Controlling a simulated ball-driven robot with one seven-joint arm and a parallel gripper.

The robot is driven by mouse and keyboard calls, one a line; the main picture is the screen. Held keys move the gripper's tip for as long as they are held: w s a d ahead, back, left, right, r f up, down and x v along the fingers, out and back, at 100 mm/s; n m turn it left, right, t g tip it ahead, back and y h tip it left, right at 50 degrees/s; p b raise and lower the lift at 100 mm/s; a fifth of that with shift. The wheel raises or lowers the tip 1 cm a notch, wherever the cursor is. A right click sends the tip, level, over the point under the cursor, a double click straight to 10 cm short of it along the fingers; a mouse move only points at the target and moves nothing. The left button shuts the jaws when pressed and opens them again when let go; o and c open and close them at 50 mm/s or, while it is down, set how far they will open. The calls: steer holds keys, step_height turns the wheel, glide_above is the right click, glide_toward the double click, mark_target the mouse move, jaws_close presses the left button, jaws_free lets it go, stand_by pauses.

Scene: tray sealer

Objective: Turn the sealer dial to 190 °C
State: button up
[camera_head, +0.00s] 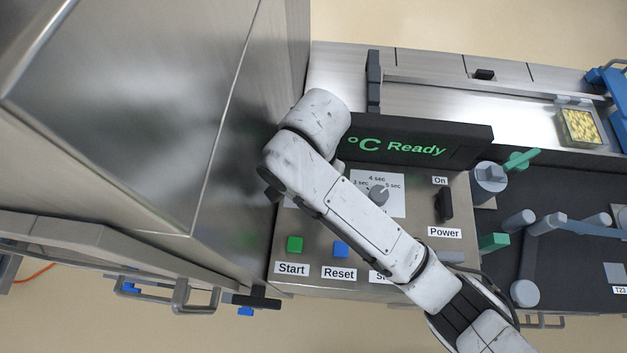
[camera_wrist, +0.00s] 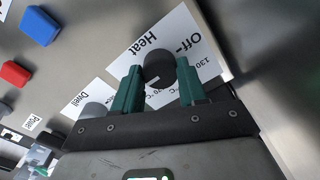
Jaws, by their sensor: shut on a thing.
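The sealer's dark round heat dial (camera_wrist: 158,62) shows in the wrist view on a white plate (camera_wrist: 205,48) marked "Heat", "Off" and "130 °C". My gripper (camera_wrist: 160,74) is shut on the dial, with one green finger on either side of it. A small pale mark shows on the dial's near edge. The other scale figures are mostly hidden by the fingers, so I cannot read the setting. In the head view my arm hides the dial and my gripper. The black display (camera_head: 420,148) shows "°C Ready" in green; its number is behind my arm.
The dwell dial (camera_head: 378,195) and the power switch (camera_head: 445,205) are right of my arm. The green Start button (camera_head: 294,244) and blue Reset button (camera_head: 340,249) are to its left. A tall steel cabinet (camera_head: 130,110) stands close on the left.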

steer(key=shift+r, duration=0.1)
steer(key=o, duration=1.1)
steer(key=shift+c, duration=0.2)
steer(key=shift+w+r, duration=0.2)
steer(key=shift+r, duration=0.65)
step_height(320, 180, up, 9)
steer(key=shift+s, duration=0.25)
steer(key=shift+s+d+f, duration=0.1)
steer(key=shift+d, duration=0.05)
